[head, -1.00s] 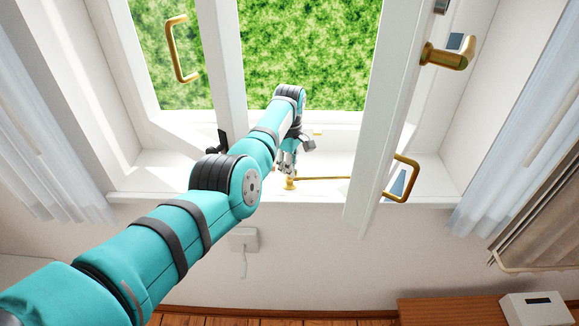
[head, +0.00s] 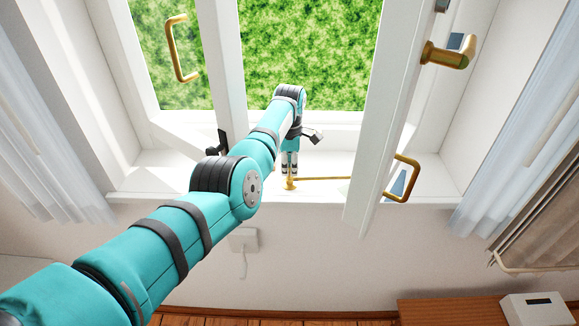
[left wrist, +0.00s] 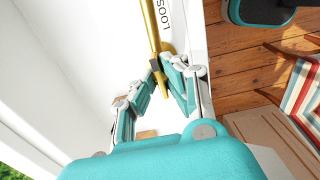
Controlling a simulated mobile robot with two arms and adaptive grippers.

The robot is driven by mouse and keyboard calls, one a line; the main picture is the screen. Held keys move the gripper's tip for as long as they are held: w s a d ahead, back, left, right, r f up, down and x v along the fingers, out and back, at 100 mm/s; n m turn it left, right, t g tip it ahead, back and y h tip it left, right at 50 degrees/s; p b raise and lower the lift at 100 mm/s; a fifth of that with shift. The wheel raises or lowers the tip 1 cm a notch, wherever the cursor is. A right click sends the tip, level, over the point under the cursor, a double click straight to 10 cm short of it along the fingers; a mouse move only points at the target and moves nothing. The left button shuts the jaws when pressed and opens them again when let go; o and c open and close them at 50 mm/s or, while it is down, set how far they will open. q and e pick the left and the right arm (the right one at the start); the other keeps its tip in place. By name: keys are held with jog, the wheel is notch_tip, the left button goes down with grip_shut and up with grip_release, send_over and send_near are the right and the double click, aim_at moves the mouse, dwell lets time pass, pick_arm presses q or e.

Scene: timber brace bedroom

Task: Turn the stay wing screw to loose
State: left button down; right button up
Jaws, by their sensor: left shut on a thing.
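The brass wing screw (head: 291,184) stands at the left end of the brass stay bar (head: 325,179) on the white window sill. My left gripper (head: 290,172) points down at it, shut on its top. In the left wrist view the fingertips of my left gripper (left wrist: 160,68) close around the brass screw (left wrist: 168,47), mostly hidden by the fingers. The bar (left wrist: 151,22) runs away from it beside printed letters (left wrist: 165,14) reading "LOOS", the rest hidden. My right gripper is not in view.
The open window sash (head: 378,110) with its brass handle (head: 403,178) stands right of my gripper. A black fitting (head: 222,142) is on the frame to the left. Curtains hang at both sides. The sill (head: 160,185) is bare on the left.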

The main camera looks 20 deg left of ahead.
pick_arm(q)
jog(key=c, duration=1.4)
grip_release()
jog(key=shift+c, duration=0.2)
notch_tip(320, 180, up, 12)
